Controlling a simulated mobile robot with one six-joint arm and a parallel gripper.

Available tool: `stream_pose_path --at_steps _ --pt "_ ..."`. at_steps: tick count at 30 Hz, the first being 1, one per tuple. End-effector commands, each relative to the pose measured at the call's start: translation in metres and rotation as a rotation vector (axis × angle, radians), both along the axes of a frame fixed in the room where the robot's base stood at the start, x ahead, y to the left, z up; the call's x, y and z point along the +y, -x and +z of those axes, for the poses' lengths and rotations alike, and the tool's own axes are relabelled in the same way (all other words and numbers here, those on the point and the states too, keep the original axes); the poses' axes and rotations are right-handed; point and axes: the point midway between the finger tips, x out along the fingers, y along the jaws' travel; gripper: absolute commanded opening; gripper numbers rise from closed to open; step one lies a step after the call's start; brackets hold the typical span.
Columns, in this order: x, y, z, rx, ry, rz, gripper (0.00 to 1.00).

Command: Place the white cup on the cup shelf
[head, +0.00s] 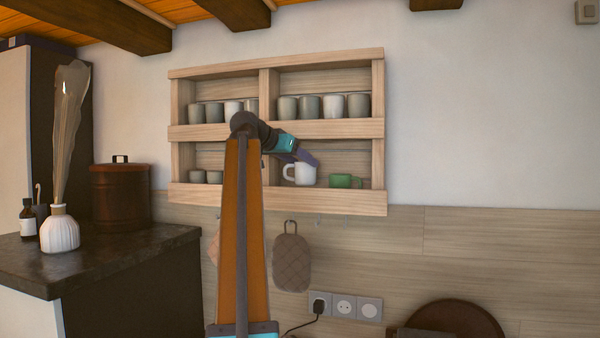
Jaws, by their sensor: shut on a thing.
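The wooden cup shelf (375,200) hangs on the wall and has four compartments. The white cup (305,174) is at the lower right compartment, upright, with its handle to the left. My gripper (307,160) is at the cup's upper rim and is shut on it. The gripper's fingers are small and partly blurred against the cup. I cannot tell whether the cup's base touches the shelf board. A green cup (346,181) lies or stands low to the right of the white cup, apart from it.
Several grey and white cups (309,107) line the upper compartments, and grey cups (197,177) stand at lower left. A quilted pot holder (291,262) hangs below the shelf. A dark counter (110,262) with a white vase (60,232) and a brown canister (121,193) is at left.

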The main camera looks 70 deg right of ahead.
Motion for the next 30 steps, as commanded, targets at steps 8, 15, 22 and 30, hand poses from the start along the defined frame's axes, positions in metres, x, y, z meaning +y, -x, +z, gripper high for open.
stream_pose_path --at_steps 8,15,22,30 --pt "-0.003 -0.003 -0.021 0.0 0.0 0.0 0.24" --pt "-0.003 -0.003 -0.033 0.0 0.001 0.0 0.24" --pt "-0.004 -0.003 -0.035 0.0 0.001 0.0 0.24" --pt "-0.004 -0.003 -0.038 0.0 0.001 0.0 0.24"
